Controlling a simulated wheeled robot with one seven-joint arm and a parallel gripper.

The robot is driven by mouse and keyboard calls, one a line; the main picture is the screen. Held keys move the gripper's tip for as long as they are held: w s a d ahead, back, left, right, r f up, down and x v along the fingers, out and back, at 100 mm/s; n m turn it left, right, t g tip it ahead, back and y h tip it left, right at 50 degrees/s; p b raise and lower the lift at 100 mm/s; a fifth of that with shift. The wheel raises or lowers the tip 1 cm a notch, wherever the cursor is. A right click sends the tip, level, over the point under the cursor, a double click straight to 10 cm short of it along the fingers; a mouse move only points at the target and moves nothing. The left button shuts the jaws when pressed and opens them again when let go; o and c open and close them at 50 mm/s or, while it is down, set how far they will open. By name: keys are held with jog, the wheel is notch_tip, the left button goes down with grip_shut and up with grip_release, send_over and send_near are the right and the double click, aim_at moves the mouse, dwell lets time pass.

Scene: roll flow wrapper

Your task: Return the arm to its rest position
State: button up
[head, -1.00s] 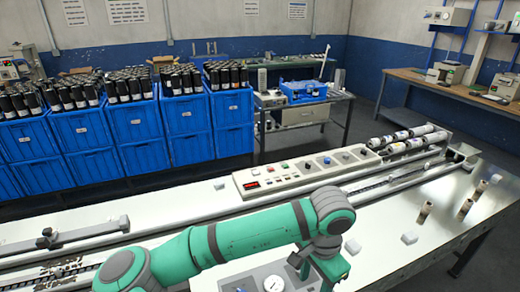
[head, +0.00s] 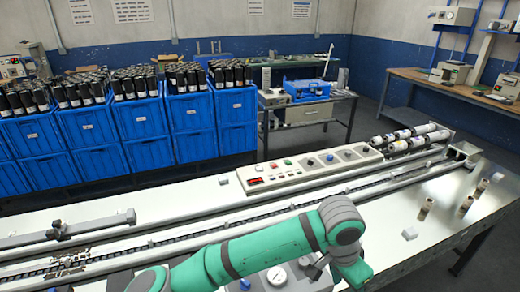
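My green arm (head: 265,248) reaches from the bottom edge across the front of the machine to a grey joint (head: 341,220). From that joint a short green link (head: 352,268) bends down toward the bottom edge. My gripper is not visible; the arm's end is hidden or below the frame. I cannot tell whether it holds anything.
A control panel (head: 262,187) sits on the long machine table (head: 400,255) behind my arm. Brown cylinders (head: 426,210) and a white block (head: 409,234) stand at right. Blue crates (head: 140,118) line the back.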

jog(key=w+d+r+n+t+h, duration=0.1)
jog(key=d+r+n+t+h, duration=0.55)
jog(key=d+h, duration=0.8)
jog(key=w+a+f+n+t+y, duration=0.2)
jog(key=a+f+n+t+y, duration=0.4)
jog(key=a+n+t, duration=0.3)
jog(key=s+a+f+n+y, duration=0.2)
jog(key=s+a+f+y, duration=0.6)
jog(key=a+f, duration=0.4)
jog(key=s+a+f+m+y, duration=0.1)
jog(key=s+a+m, duration=0.1)
jog(key=s+a, duration=0.5)
jog(key=s+a+f+m+y, duration=0.1)
jog(key=s+a+m+y, duration=0.1)
jog(key=s+a, duration=0.6)
jog(key=f+v, duration=0.1)
jog(key=v, duration=0.6)
jog(key=shift+s+d, duration=0.15)
